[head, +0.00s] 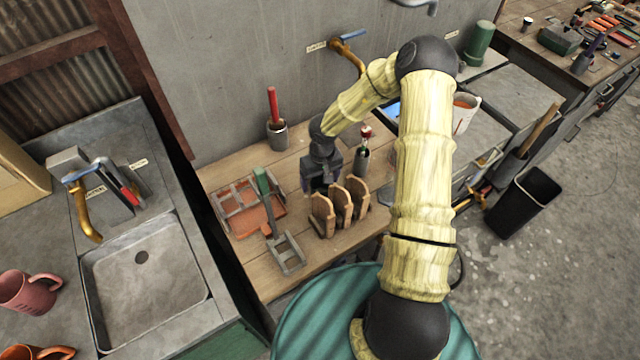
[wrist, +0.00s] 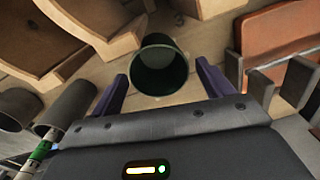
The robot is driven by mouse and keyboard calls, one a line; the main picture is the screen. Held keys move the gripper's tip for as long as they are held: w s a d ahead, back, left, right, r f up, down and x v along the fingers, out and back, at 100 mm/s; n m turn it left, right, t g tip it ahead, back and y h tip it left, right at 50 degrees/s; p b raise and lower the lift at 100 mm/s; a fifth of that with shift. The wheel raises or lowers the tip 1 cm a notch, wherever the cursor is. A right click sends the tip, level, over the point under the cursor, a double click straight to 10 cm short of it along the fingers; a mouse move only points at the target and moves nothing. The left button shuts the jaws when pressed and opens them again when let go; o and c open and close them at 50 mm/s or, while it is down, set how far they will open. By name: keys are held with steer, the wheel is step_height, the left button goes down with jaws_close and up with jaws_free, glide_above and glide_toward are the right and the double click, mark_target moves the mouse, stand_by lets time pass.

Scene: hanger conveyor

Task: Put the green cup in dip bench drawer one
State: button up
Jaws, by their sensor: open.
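The green cup (wrist: 160,68) shows in the wrist view, dark green, with its round mouth facing the camera. My gripper (wrist: 160,85) is open, with one purple finger on each side of the cup's near part. Whether the fingers touch it I cannot tell. In the head view my gripper (head: 322,188) is low over the wooden bench top (head: 290,255), between the wooden rack and the orange tray. The cup is hidden there behind my gripper. I cannot identify dip bench drawer one in either view.
A wooden slotted rack (head: 341,207) stands close on the right, an orange tray (head: 262,218) on the left. Grey holders with a red-handled tool (head: 273,105) and other tools stand behind. A sink (head: 145,280) is at left; a black bin (head: 523,200) stands at right.

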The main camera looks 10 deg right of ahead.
step_height(320, 180, up, 10)
steer(key=shift+d+f, duration=0.2)
stand_by(0.5)
step_height(320, 180, up, 6)
steer(key=t+h, duration=0.1)
steer(key=t, duration=0.4)
glide_above(323, 190)
steer(key=w, duration=0.3)
steer(key=s+a+r+t, duration=0.1)
steer(key=s+a+r, duration=0.2)
steer(key=r, duration=0.1)
steer(key=s+d+r+m+g, duration=0.1)
steer(key=s+r, duration=0.1)
steer(key=s, duration=0.7)
steer(key=s+d+r+g, duration=0.1)
steer(key=s+r+g, duration=0.1)
steer(key=s, duration=0.7)
steer(key=shift+s+r+m+y, duration=0.3)
steer(key=shift+s+r+m, duration=0.05)
steer(key=shift+m, duration=0.05)
